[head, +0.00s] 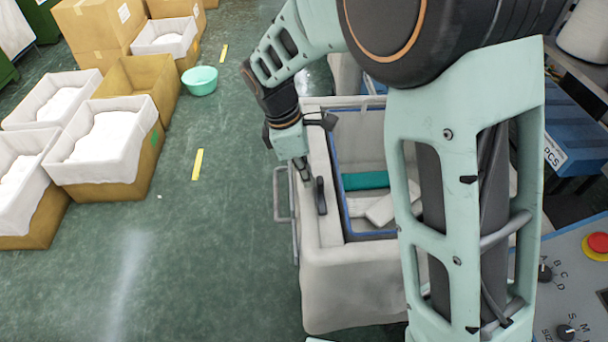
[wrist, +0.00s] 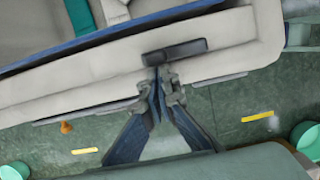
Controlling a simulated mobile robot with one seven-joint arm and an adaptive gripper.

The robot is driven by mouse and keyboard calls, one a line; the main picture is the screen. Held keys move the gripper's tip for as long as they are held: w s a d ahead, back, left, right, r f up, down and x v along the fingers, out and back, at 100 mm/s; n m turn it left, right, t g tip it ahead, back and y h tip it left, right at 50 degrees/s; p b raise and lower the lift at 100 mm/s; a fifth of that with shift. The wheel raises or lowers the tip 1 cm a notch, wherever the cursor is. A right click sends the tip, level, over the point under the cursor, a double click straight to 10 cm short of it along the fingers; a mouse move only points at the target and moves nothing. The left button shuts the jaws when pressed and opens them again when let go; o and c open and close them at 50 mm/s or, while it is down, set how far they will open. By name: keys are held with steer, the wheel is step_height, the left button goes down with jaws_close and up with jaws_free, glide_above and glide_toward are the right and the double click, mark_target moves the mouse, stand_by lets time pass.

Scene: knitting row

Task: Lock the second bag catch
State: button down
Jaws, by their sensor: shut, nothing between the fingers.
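A light grey fabric bag (head: 345,275) hangs in a wheeled frame, its opening edged in blue. A black catch (head: 321,196) lies on its left rim, lengthwise along it; it also shows in the wrist view (wrist: 175,52). Another dark part (head: 326,121) sits farther back on the same rim, partly behind my wrist. My gripper (head: 304,172) points down at the left rim just behind the nearer catch. In the wrist view my fingertips (wrist: 162,80) are together, empty, right beside that catch; whether they touch it I cannot tell.
A teal piece (head: 365,181) and white pieces lie in the bag. A metal handle (head: 282,195) sticks out on its left side. Cloth-lined boxes (head: 110,140) and a green basin (head: 200,80) stand left. A control panel (head: 570,275) is at right. Floor between is clear.

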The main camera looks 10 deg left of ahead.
steer(key=shift+w+d+m, duration=0.25)
steer(key=shift+d+m, duration=0.05)
steer(key=shift+m, duration=0.3)
steer(key=m, duration=0.1)
steer(key=w+d+m+g+p, duration=0.1)
steer(key=m, duration=0.1)
steer(key=shift+d, duration=0.3)
steer(key=d+m, duration=0.1)
steer(key=m, duration=0.1)
steer(key=d+m+g, duration=0.1)
steer(key=m, duration=0.1)
steer(key=shift+w+d+m, duration=0.15)
steer(key=shift+d+m, duration=0.15)
steer(key=shift+m, duration=0.1)
steer(key=shift+s+d+m+g+y, duration=0.35)
steer(key=shift+d+m, duration=0.45)
steer(key=shift+m, duration=0.75)
steer(key=shift+s+d+m+g+y, duration=0.2)
steer(key=shift+s+d+m+y, duration=0.4)
steer(key=shift+m, duration=1)
steer(key=shift+s+d+m+g+y, duration=0.15)
steer(key=shift+s+d+m+g, duration=0.1)
steer(key=shift+d+m, duration=1)
steer(key=shift+a+m, duration=0.3)
steer(key=shift+m, duration=0.1)
steer(key=v, duration=1.2)
